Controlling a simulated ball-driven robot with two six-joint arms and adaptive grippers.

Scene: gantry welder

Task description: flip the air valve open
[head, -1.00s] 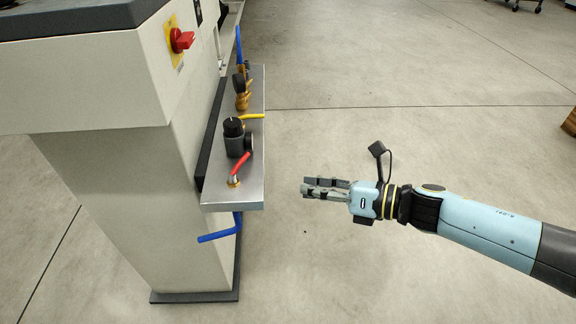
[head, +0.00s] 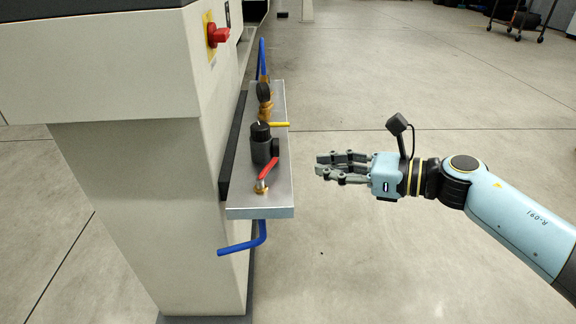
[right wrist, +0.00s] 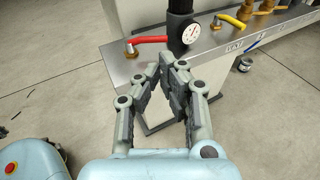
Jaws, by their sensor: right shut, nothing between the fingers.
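The near one has a red lever (head: 268,168) on a brass stem, slanting up and right across the shelf. It also shows in the right wrist view (right wrist: 149,40). My right gripper (head: 319,165) is shut and empty, right of the shelf and apart from both levers. My left gripper is out of view.
A black regulator (head: 264,145) with a gauge (right wrist: 190,34) stands between the levers. A blue hose (head: 241,245) hangs below the shelf, another (head: 262,60) rises behind. A red switch (head: 217,36) sits on the machine's wall.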

